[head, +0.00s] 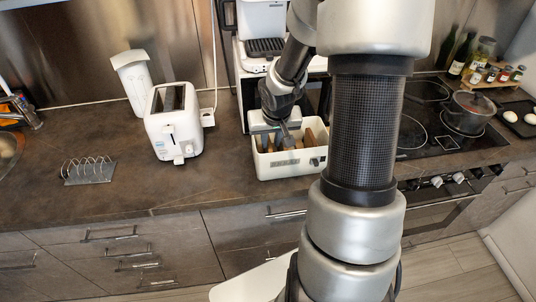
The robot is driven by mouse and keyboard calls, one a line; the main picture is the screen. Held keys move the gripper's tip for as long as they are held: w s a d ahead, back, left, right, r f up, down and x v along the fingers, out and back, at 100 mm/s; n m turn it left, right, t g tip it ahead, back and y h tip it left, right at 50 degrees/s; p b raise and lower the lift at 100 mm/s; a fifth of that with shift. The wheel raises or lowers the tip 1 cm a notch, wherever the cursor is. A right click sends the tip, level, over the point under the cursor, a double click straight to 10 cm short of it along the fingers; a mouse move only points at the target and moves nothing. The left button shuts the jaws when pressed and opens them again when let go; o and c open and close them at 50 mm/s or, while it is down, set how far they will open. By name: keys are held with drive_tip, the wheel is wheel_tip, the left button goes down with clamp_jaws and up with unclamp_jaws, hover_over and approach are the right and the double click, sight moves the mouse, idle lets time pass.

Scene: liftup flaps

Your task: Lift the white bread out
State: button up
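A white bread box (289,168) stands open at the top on the counter, in the middle of the view. Several upright slices (309,138) in brown and tan tones show inside it. I cannot tell which slice is the white bread. My gripper (288,143) points down into the box among the slices. Its fingertips are small and partly hidden, so I cannot tell whether they are open, shut or touching a slice.
A white toaster (173,127) and a toast rack (88,170) stand to the left on the counter (120,195). A coffee machine (262,45) is behind the box. A hob with a pot (468,112) is right. Clear counter lies between rack and toaster.

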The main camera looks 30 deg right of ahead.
drive_tip(key=b+x, duration=0.1)
drive_tip(key=x, duration=0.4)
drive_tip(key=shift+w+a+f, duration=0.1)
drive_tip(key=shift+w+f, duration=0.15)
drive_tip(key=shift+w, duration=0.05)
clamp_jaws()
